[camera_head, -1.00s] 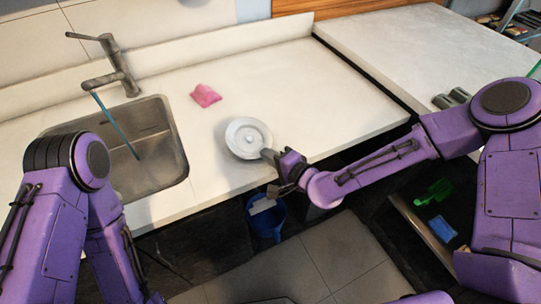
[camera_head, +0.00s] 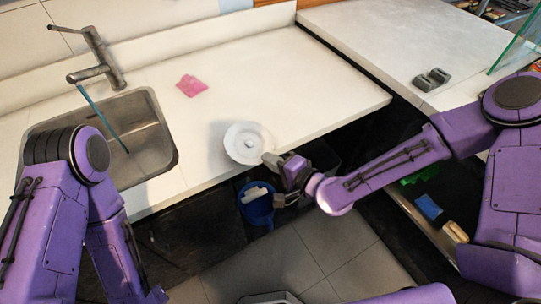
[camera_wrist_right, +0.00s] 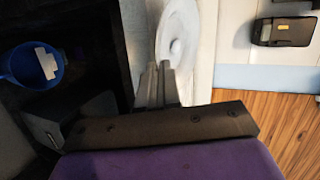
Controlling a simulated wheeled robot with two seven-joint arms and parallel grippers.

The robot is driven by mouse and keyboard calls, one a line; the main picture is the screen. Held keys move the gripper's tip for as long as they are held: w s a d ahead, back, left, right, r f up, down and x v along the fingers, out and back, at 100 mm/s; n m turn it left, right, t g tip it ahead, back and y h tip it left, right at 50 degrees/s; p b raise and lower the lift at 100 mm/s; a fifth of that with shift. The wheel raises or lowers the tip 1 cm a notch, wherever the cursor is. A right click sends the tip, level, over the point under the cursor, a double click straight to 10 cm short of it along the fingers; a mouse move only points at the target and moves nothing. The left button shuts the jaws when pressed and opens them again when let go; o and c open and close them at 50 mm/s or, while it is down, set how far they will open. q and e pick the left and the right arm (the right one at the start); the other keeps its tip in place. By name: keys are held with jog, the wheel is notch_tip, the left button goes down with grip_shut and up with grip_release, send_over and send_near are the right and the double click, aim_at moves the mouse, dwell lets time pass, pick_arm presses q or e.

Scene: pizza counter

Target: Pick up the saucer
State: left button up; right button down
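The saucer (camera_head: 236,150) is a round white dish near the front edge of the counter, with a small round raised shape at its middle. A shadow lies to its left, and it looks slightly above the counter. My right gripper (camera_head: 270,160) is at its near right rim, its fingers close together and shut on the rim. In the right wrist view the saucer (camera_wrist_right: 178,40) lies just beyond the fingertips (camera_wrist_right: 158,72), partly hidden by them. My left arm shows at the left, but its gripper is outside the view.
A sink (camera_head: 150,160) with a faucet (camera_head: 95,65) is at the left. A pink cloth (camera_head: 191,86) lies behind the saucer. A blue bucket (camera_head: 257,208) stands below the counter edge. Dark grey items (camera_head: 432,78) sit on the right counter. Counter (camera_head: 310,85) right of the saucer is clear.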

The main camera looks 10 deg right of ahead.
jog(key=shift+s+d, duration=0.2)
jog(key=shift+s, duration=0.5)
jog(key=c, duration=1.3)
grip_release()
jog(key=shift+o, duration=0.2)
jog(key=p+v, duration=0.5)
jog(key=v, duration=0.5)
jog(key=shift+s+d+p, duration=0.15)
jog(key=shift+s+p, duration=0.05)
jog(key=shift+p, duration=0.1)
